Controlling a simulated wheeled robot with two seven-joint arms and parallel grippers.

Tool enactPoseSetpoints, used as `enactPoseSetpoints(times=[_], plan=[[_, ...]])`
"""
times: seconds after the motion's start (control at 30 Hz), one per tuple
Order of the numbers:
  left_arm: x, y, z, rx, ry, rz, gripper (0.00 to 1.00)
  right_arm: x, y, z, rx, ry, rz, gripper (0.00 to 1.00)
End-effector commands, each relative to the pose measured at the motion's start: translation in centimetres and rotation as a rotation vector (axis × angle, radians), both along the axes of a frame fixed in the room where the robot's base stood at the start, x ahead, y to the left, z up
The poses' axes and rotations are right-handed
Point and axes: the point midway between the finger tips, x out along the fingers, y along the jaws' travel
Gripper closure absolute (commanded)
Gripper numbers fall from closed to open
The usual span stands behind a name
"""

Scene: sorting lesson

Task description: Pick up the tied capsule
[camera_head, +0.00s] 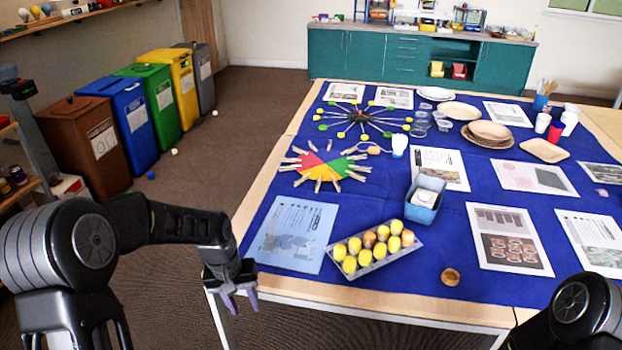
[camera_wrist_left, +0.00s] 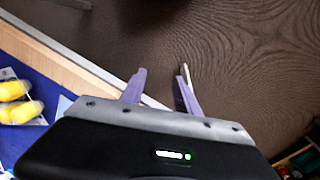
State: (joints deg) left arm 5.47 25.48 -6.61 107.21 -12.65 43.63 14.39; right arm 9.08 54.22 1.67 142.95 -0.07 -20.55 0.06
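A small orange-tan capsule (camera_head: 373,150) with a thin cord looping from it lies on the blue tablecloth (camera_head: 450,255), right of the coloured disc with clothespins; it looks like the tied capsule, though it is small here. My left gripper (camera_head: 241,298) hangs beyond the table's near left corner, over the floor and far from that capsule. Its purple fingers stand apart and empty, as the left wrist view (camera_wrist_left: 161,84) also shows. Part of my right arm shows at the lower right; its gripper is out of view.
A clear tray of yellow capsules (camera_head: 345,268) lies near the front edge, beside a blue basket (camera_head: 437,185) and a small wooden bowl (camera_head: 450,277). The coloured disc (camera_head: 318,168) and a spoked ring of clips fill the left side. Bins stand left.

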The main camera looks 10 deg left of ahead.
Motion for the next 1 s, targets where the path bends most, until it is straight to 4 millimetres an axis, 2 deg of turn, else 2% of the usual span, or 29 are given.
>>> enactPoseSetpoints(times=[0.03, 0.17, 0.27, 0.3, 0.37, 0.43, 0.5, 0.63, 0.77, 1.0], plan=[[-0.8, -1.5, -2.1, -0.02, 0.005, -0.022, 0.62, 0.0, 0.0, 0.1, 0.0, 0.0, 0.0, 0.64], [-3.1, -5.7, -7.0, -0.074, -0.006, -0.068, 0.62, 0.0, 0.0, 0.3, 0.0, 0.0, 0.0, 0.64], [-6.2, -9.3, -11.0, -0.121, -0.015, -0.099, 0.62, 0.0, 0.0, 0.4, 0.0, 0.001, 0.0, 0.64], [-7.9, -10.9, -12.5, -0.141, -0.017, -0.111, 0.62, 0.0, 0.0, 0.5, 0.0, 0.001, 0.0, 0.64], [-10.7, -13.2, -14.6, -0.169, -0.022, -0.124, 0.62, 0.0, 0.0, 0.6, 0.0, 0.001, 0.0, 0.64], [-14.3, -15.6, -16.6, -0.195, -0.029, -0.135, 0.62, 0.0, 0.0, 0.8, 0.0, 0.001, 0.0, 0.64], [-17.4, -17.3, -17.6, -0.211, -0.038, -0.142, 0.62, 0.0, 0.0, 0.9, 0.0, 0.001, 0.0, 0.64], [-20.9, -18.9, -18.4, -0.221, -0.051, -0.145, 0.62, 0.0, 0.0, 0.9, 0.0, 0.001, 0.0, 0.64], [-21.9, -19.2, -18.5, -0.222, -0.059, -0.147, 0.62, 0.0, 0.0, 0.9, 0.0, 0.001, 0.0, 0.64], [-21.8, -19.2, -18.5, -0.221, -0.062, -0.146, 0.62, 0.0, 0.0, 0.9, 0.0, 0.001, 0.0, 0.64]])
